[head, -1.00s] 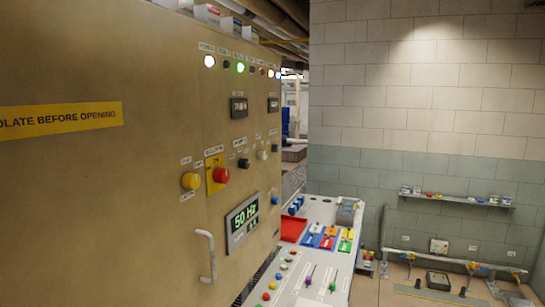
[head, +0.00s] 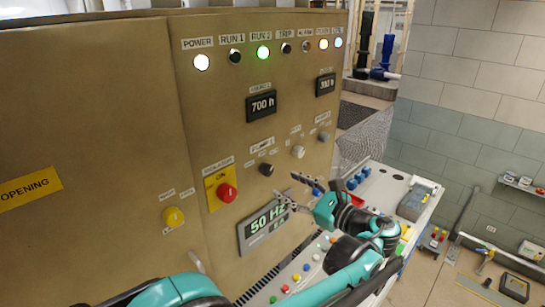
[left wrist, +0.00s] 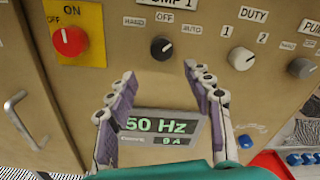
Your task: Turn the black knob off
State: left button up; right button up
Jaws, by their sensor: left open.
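The black knob (head: 266,169) is a small round selector on the tan cabinet's front, right of the red knob. In the left wrist view the black knob (left wrist: 162,48) sits under the labels HAND, OFF and AUTO. Its pale mark seems to point up and right, but it is too small to be sure. My left gripper (head: 290,187) is in front of the panel, right of and slightly below the knob in the head view. In the left wrist view my left gripper (left wrist: 162,75) has its fingers apart and empty, with the knob beyond and between the tips, not touched. My right gripper is out of view.
A red knob (head: 227,193) on a yellow plate and a yellow button (head: 174,217) are left of the black knob. A white knob (head: 298,152) is to its right. The 50 Hz display (head: 262,224) is below. A sloped console (head: 385,190) stands at right.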

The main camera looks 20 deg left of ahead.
aim_at(270, 172)
pick_arm(q)
jog(key=x, duration=0.5)
jog(key=r+x, duration=0.1)
jog(key=x, duration=0.1)
jog(key=shift+w+a+p, duration=0.15)
jog(key=shift+a+p, duration=0.1)
jog(key=shift+p, duration=0.05)
jog(key=c, duration=1.2)
